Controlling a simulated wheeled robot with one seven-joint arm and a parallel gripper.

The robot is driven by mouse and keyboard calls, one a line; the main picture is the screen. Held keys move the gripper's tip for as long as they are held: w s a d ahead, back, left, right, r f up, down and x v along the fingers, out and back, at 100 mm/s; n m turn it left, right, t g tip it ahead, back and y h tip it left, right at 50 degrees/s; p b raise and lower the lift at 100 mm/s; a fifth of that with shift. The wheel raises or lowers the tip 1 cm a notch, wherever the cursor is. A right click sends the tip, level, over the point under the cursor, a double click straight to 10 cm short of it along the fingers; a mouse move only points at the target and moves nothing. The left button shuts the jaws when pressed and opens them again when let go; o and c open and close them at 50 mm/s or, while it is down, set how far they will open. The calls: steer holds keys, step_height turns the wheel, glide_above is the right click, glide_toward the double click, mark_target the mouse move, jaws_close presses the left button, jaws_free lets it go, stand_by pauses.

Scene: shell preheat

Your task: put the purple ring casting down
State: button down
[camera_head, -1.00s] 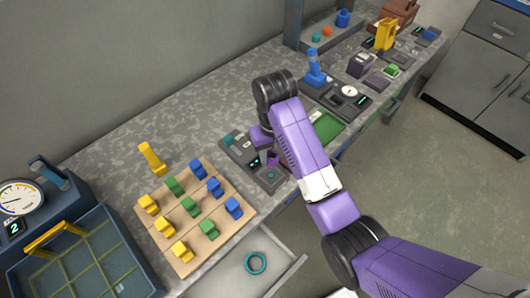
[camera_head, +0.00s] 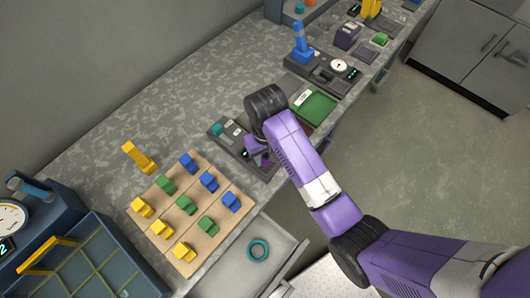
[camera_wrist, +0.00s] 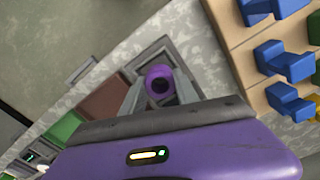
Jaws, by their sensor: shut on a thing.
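The purple ring casting (camera_wrist: 160,70) shows in the wrist view with its dark hole facing the camera. It sits between the two fingers of my gripper (camera_wrist: 161,88), which is shut on it. A grey square station with a raised frame (camera_wrist: 146,57) lies behind the ring; I cannot tell whether the ring touches it. In the head view my gripper (camera_head: 259,158) is over the right part of the dark grey station (camera_head: 222,132) at the bench's front edge. The arm hides part of that station, and the casting is not clear there.
A wooden board (camera_head: 148,226) with yellow, green and blue blocks lies left of the station. Below it an open drawer (camera_head: 226,270) holds a teal ring (camera_head: 258,250). A green tray (camera_head: 318,105) and a gauge station (camera_head: 325,72) stand to the right.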

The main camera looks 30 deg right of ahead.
steer(key=shift+f, duration=0.2)
steer(key=shift+f, duration=0.35)
steer(key=c, duration=0.9)
jaws_free()
